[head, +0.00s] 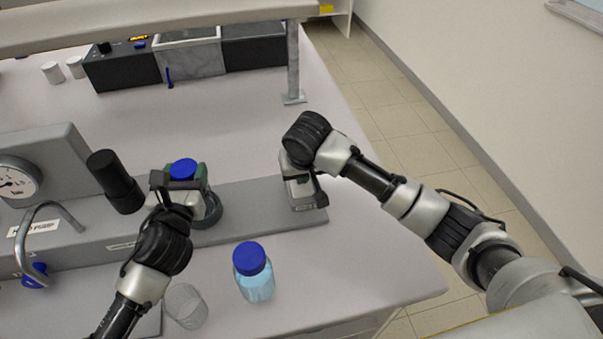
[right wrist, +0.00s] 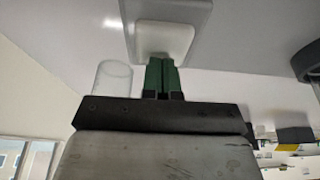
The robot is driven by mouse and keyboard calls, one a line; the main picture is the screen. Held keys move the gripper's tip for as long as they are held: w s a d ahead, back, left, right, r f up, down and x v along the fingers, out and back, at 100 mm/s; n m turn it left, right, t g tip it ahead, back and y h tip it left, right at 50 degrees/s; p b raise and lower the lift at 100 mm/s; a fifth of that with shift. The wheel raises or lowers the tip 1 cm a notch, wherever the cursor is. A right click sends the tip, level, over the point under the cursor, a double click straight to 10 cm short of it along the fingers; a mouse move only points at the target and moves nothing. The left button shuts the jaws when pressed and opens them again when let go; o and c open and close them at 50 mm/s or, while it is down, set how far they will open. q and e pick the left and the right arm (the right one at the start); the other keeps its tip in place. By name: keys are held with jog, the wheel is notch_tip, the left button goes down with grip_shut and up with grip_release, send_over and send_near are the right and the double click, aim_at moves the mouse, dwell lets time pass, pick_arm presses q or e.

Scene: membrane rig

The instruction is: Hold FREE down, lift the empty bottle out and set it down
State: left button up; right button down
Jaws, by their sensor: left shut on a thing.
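A bottle with a blue cap (head: 183,168) is at the grey rig, with the green fingers of my left gripper (head: 184,184) shut around it. Its body is mostly hidden by my gripper. A dark round seat (head: 208,212) shows just below and right of it; I cannot tell whether the bottle still rests in it. My right gripper (head: 302,192) is over the right end of the rig. In the right wrist view its green fingers (right wrist: 162,76) are together, at a white square pad (right wrist: 165,42). Any FREE label is not readable, and whether the pad is pressed down is unclear.
A blue-capped bottle of light blue liquid (head: 254,276) stands on the table in front of the rig, with a clear glass (head: 186,306) left of it. A black cylinder (head: 115,181), curved pipe and gauge (head: 17,181) stand left. The right front table is clear.

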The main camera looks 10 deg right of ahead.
pick_arm(q)
jog(key=shift+r, duration=2.2)
pick_arm(e)
jog(key=shift+s+f, duration=0.2)
jog(key=shift+f, duration=0.2)
pick_arm(q)
jog(key=shift+w, duration=0.15)
pick_arm(e)
jog(key=shift+w+r, duration=0.2)
jog(key=shift+r, duration=3.55)
